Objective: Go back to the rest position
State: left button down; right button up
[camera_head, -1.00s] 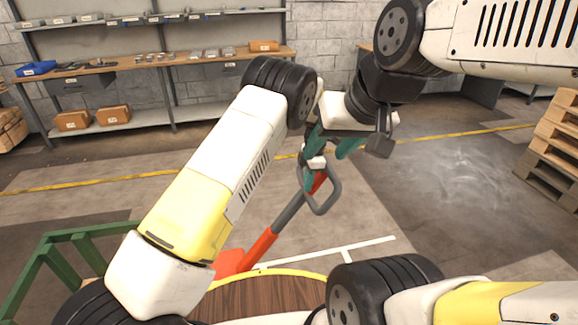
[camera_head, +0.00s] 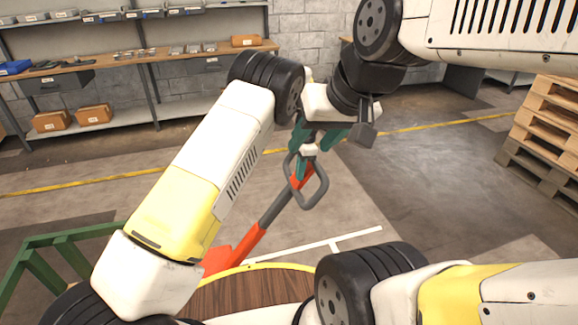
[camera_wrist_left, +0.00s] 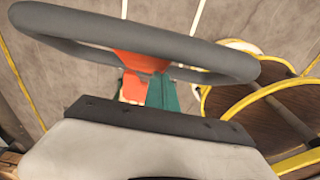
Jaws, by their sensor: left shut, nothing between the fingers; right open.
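A pallet jack with an orange-red shaft (camera_head: 246,244) and a dark grey loop handle (camera_head: 321,188) stands in front of me. My left gripper (camera_head: 302,169), with teal fingers, is shut and empty at the loop handle. In the left wrist view the handle (camera_wrist_left: 75,27) crosses just beyond the teal fingers (camera_wrist_left: 163,95); I cannot tell whether they touch it. My right gripper (camera_head: 318,134) is open and empty, just above the left one in the head view. The two grippers overlap there, so their gap is unclear.
A round wooden top with a yellow rim (camera_head: 268,265) lies low in front, near a green frame (camera_head: 62,243). A workbench (camera_head: 118,60) with boxes stands along the back wall. Stacked pallets (camera_head: 545,125) stand at the right. Open floor lies between.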

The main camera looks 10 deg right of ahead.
pick_arm(q)
jog(key=r, duration=0.4)
jog(key=shift+d+r, duration=0.3)
jog(key=shift+r, duration=0.05)
jog(key=s+a+r+m+t+h, duration=0.1)
jog(key=s+a+r+m+h, duration=0.2)
jog(key=a+r, duration=0.75)
jog(key=s+a+r+m+t, duration=0.1)
jog(key=s+a+r+m, duration=0.3)
jog(key=a+r, duration=0.65)
jog(key=s+a+r+m+t, duration=0.2)
jog(key=s+a+m, duration=0.4)
jog(key=s, duration=0.5)
jog(key=s+a+r+m+t, duration=0.2)
jog(key=s+a+m, duration=0.4)
jog(key=s, duration=0.5)
jog(key=shift+s+a+r, duration=0.35)
jog(key=shift+a+r, duration=0.1)
jog(key=shift+a, duration=0.4)
